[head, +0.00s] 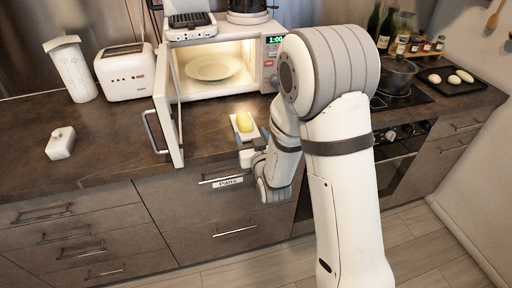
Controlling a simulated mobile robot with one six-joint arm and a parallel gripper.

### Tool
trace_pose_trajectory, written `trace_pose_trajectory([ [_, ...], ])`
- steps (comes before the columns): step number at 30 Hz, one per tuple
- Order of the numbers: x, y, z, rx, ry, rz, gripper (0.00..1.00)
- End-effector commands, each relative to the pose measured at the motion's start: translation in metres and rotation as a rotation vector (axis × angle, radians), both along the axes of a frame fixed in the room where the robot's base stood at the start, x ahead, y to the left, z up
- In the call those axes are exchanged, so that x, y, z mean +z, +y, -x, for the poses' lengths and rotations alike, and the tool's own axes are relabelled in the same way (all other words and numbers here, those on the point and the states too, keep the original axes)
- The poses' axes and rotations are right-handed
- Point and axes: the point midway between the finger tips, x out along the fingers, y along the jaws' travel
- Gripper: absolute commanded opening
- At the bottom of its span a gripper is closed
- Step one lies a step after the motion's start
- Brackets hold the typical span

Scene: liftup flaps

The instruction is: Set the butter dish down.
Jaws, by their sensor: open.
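The butter dish (246,134) is a small white base with a yellow piece of butter (244,121) on top. It appears to rest level on the dark counter, near its front edge and in front of the open microwave. My gripper (252,139) is at the near end of the dish, with its jaws open. The fingertips are small here and partly hidden by my wrist, so I cannot tell whether they touch the dish.
The microwave (218,47) stands open with a plate (213,68) inside. Its door (168,110) sticks out left of the dish. A white lidded block (60,142), a toaster (126,70) and a pitcher (72,70) stand left. A pot (397,75) is right. Counter left of the door is mostly clear.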

Motion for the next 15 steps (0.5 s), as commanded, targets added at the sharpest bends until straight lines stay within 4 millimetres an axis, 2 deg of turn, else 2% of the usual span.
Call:
trace_pose_trajectory([
  [3,0.0,-0.007,0.025,0.0,0.001,0.0,0.63],
  [5,0.006,-0.007,0.023,0.0,0.004,0.001,0.63],
  [15,0.007,-0.009,0.031,-0.001,0.005,0.0,0.63],
])
